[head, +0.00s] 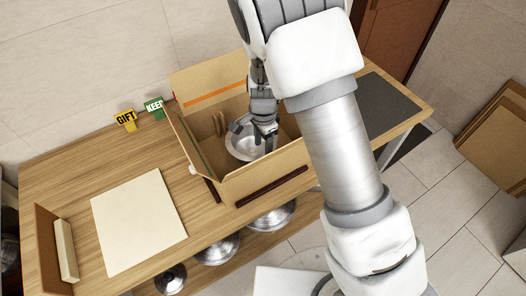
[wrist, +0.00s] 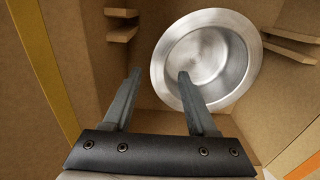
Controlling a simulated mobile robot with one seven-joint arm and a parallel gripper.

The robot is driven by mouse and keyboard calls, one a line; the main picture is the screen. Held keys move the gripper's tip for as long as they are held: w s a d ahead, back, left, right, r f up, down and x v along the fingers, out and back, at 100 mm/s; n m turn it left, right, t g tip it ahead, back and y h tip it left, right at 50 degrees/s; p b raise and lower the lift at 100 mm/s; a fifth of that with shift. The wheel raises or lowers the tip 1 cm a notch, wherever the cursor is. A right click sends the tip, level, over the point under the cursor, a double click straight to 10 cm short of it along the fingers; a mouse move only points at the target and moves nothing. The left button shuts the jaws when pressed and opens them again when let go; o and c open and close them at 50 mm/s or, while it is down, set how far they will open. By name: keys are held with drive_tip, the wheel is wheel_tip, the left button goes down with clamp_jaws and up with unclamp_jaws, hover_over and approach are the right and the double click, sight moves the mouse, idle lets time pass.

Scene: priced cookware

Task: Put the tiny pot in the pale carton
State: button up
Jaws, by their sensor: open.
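The pale carton (head: 258,187) stands open on the wooden table, and its inner wall fills the wrist view (wrist: 200,20). A small silver metal pot (head: 238,143) is inside the carton; the wrist view shows its round rim and hollow (wrist: 222,60). My gripper (head: 264,131) is inside the carton over the pot. In the wrist view my gripper (wrist: 160,75) has its fingers wide apart, with nothing clamped between them. One fingertip overlaps the pot's hollow; I cannot tell if it touches. My arm hides the carton's right part.
A yellow GIFT sign (head: 126,119) and green KEEP sign (head: 154,108) stand at the table's back edge. A cream board (head: 138,220) lies left, a dark mat (head: 388,104) right. Several metal pots (head: 216,248) sit on the shelf below. The carton's flaps stick up around it.

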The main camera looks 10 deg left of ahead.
drive_tip(key=s+d+r+n+t+y, duration=0.1)
drive_tip(key=s+d+r+n, duration=0.15)
drive_tip(key=r, duration=0.55)
drive_tip(key=s+d+r+n, duration=0.1)
drive_tip(key=d+r, duration=0.3)
drive_tip(key=r, duration=0.3)
drive_tip(key=s+d+r+n+t+y, duration=0.1)
drive_tip(key=s+d+r, duration=0.15)
drive_tip(key=r, duration=0.55)
drive_tip(key=s+d+r+n+t+h, duration=0.1)
drive_tip(key=s+d+r+n, duration=0.2)
drive_tip(key=s+d+r, duration=0.1)
drive_tip(key=s+d+r+n+t+h, duration=0.1)
drive_tip(key=s+d+r+n+t, duration=0.1)
drive_tip(key=s+d, duration=0.4)
drive_tip(key=shift+s+d+r+n+t, duration=0.15)
drive_tip(key=shift+s+r+n+t, duration=0.3)
drive_tip(key=shift+s+r, duration=0.65)
drive_tip(key=shift+s+f, duration=0.15)
drive_tip(key=shift+c, duration=0.6)
drive_tip(key=shift+a, duration=0.2)
